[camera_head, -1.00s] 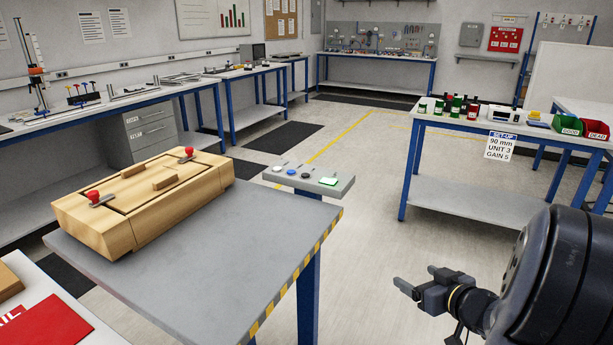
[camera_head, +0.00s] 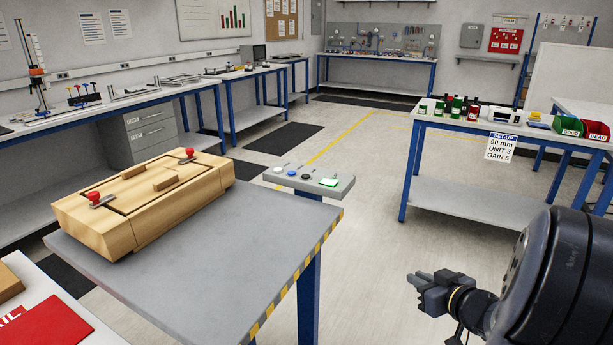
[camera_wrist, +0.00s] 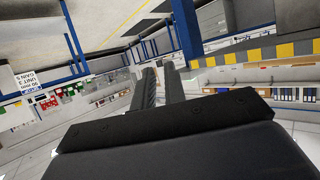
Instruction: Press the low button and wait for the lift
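A grey button panel (camera_head: 310,184) sticks out at the far corner of the grey table (camera_head: 200,262). From left to right it carries a white button (camera_head: 277,169), a blue button (camera_head: 291,173), a dark button (camera_head: 305,176) and a pale square with a green edge (camera_head: 328,182). Their labels are too small to read. My gripper (camera_head: 411,280) is in front of and to the right of the panel, over open floor, touching nothing. Its fingers (camera_wrist: 159,86) lie close together and hold nothing.
A wooden box (camera_head: 135,215) with red knobs sits on the grey table. The table's right edge (camera_head: 295,282) has yellow and black stripes. A blue-legged bench (camera_head: 480,125) with jars and bins stands at the right. The floor between is clear.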

